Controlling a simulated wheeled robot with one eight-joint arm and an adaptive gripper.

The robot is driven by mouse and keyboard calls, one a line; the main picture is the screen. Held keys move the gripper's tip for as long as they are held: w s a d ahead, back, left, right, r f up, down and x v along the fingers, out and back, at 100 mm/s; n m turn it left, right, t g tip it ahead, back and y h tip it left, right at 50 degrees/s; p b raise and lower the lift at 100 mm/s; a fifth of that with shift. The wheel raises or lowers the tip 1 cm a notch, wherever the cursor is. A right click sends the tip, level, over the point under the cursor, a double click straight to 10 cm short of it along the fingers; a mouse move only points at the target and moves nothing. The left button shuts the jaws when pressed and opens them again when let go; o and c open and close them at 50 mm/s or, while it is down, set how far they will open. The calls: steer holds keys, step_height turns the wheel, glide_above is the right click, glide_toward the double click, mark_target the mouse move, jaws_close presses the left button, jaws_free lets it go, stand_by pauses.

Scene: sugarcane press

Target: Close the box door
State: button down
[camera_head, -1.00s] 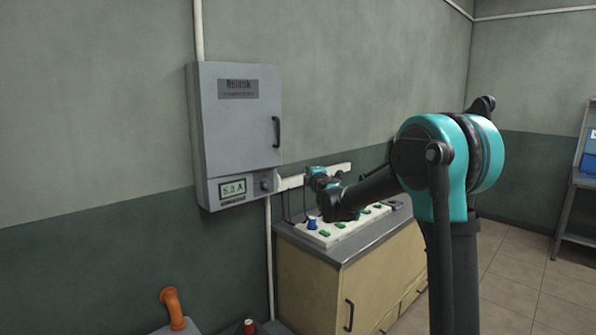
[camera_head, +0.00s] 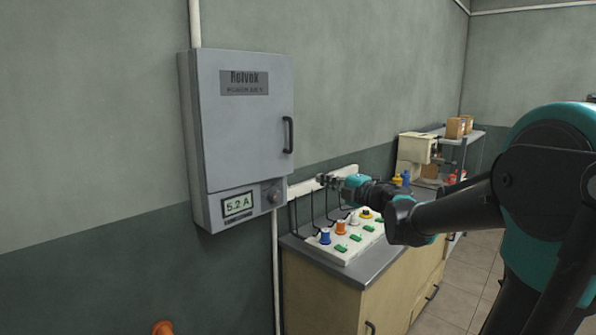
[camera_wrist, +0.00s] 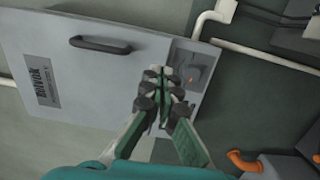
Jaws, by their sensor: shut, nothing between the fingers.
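The grey wall box (camera_head: 187,140) hangs at the left in the head view. Its door (camera_head: 240,130) has a nameplate and a dark handle (camera_head: 288,135) on the right edge. The door looks flush with the box, with no gap that I can see. Below it, the panel carries a "5.2 A" display (camera_head: 238,205) and a round knob (camera_head: 274,195). My gripper (camera_head: 322,180) is shut and empty, to the right of the box's lower part. In the wrist view the shut fingertips (camera_wrist: 160,75) overlap the panel near the knob, and the door (camera_wrist: 110,75) is beside them; contact cannot be told.
A shelf with boxes (camera_head: 455,130) stands further back. A pipe (camera_head: 276,270) runs down the wall. Floor shows at the right.

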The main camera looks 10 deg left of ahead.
mark_target(290, 167)
steer(key=x, duration=1.4)
steer(key=shift+d, duration=0.1)
steer(key=x, duration=0.3)
steer(key=shift+w+a+f, duration=0.1)
steer(key=shift+w+a, duration=0.2)
steer(key=shift+w, duration=0.1)
